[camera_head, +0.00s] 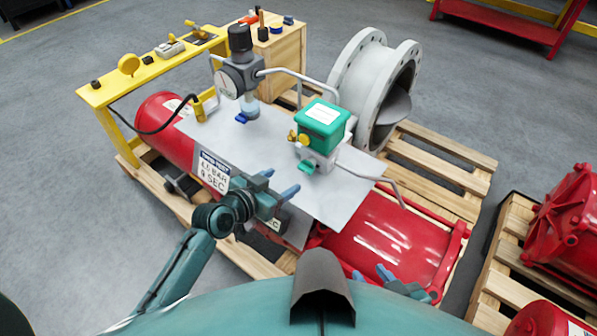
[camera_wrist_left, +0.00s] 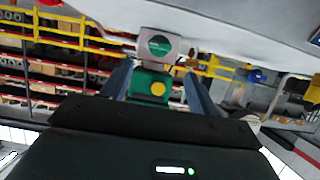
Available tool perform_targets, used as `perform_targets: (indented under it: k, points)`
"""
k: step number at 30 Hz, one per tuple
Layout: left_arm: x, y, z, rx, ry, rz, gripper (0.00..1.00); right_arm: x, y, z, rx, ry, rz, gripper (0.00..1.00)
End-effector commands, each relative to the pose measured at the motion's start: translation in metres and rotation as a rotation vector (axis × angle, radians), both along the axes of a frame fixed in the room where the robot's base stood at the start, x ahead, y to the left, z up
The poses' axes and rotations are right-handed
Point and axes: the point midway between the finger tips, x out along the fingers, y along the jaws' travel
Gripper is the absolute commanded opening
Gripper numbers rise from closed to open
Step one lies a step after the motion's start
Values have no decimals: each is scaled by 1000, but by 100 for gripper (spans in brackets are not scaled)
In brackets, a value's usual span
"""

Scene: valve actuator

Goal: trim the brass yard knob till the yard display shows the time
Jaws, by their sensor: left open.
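A green-topped valve unit (camera_head: 322,121) stands on the grey plate. A brass knob (camera_head: 304,139) sits on its left side, with a smaller brass part beside it. No display with a readable time is clear.
A white sign (camera_head: 214,172) with bar and seconds figures hangs at the plate's front left edge. A grey regulator with gauge (camera_head: 238,75) and bent pipes rise from the plate (camera_head: 262,150). A yellow stand (camera_head: 145,68) is behind left. A large grey flanged pipe (camera_head: 372,85) stands behind.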

Motion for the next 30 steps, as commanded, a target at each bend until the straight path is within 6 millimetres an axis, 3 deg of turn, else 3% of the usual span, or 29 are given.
perform_targets:
  k: [6,12,25,30]
  points:
    - [35,-24,-18,-2,0,-1,60,1,0,-6,11,1,-6,36]
    - [55,-37,-27,-2,0,-1,60,2,-2,-8,17,-1,-12,36]
    - [62,-42,-31,1,-1,0,60,2,-2,-6,24,-5,-14,36]
    - [62,-42,-31,0,0,0,48,2,-2,-6,23,-4,-13,36]
